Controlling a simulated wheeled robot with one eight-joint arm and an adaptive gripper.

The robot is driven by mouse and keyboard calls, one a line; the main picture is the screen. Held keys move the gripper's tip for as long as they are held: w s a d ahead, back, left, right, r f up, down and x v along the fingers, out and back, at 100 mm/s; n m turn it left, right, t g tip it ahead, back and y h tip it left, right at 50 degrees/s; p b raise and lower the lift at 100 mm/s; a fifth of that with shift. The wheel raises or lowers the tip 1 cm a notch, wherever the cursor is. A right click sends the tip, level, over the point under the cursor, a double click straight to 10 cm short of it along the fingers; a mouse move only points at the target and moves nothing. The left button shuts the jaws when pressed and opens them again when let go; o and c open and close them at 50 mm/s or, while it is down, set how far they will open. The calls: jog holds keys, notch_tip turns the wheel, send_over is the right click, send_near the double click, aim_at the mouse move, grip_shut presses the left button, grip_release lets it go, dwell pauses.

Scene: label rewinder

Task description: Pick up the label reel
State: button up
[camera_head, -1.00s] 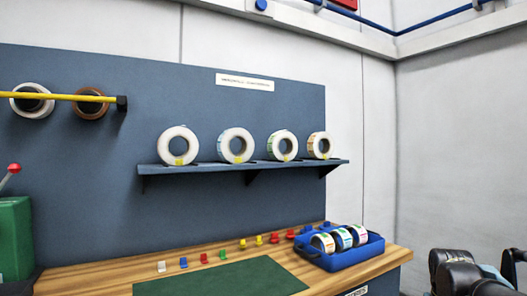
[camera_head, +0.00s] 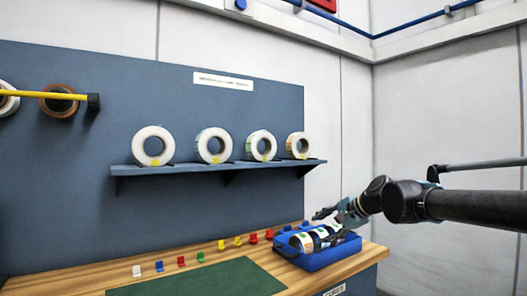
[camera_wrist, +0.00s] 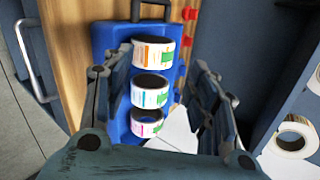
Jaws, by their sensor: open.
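Three label reels stand in a row in a blue tray (camera_head: 318,259) on the bench. In the wrist view they are an orange-marked reel (camera_wrist: 153,52), a blue-marked reel (camera_wrist: 149,91) and a pink-marked reel (camera_wrist: 146,122), inside the blue tray (camera_wrist: 108,40). More white label reels (camera_head: 153,146) sit on the wall shelf. My gripper (camera_head: 335,212) is over the tray's right and back side, partly covering the reels there. In the wrist view my gripper (camera_wrist: 165,75) is open and empty, with the reels appearing between its fingers. I cannot tell whether a finger touches one.
The shelf (camera_head: 215,169) juts from the blue panel above the bench. Small coloured clips (camera_head: 237,241) line the bench behind a green mat (camera_head: 205,279). A yellow rod (camera_head: 45,94) holds rolls at the left. A shelf reel (camera_wrist: 292,139) shows right in the wrist view.

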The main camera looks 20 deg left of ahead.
jog(key=w+a+r+m+t+y, duration=0.1)
jog(key=w+a+r+m+y, duration=0.15)
jog(key=a+r+m, duration=0.45)
jog(key=w+a+r+m+t+y, duration=0.15)
jog(key=w+a+r, duration=0.3)
jog(key=r, duration=0.55)
jog(key=m+t+y, duration=0.1)
jog(key=m+t, duration=0.2)
jog(key=m, duration=0.9)
send_near(256, 144)
jog(key=x, duration=0.7)
jog(key=shift+w+a, duration=0.15)
jog(key=shift+w, duration=0.1)
jog(key=shift+x, duration=2.6)
jog(key=shift+s+a, duration=0.1)
grip_shut()
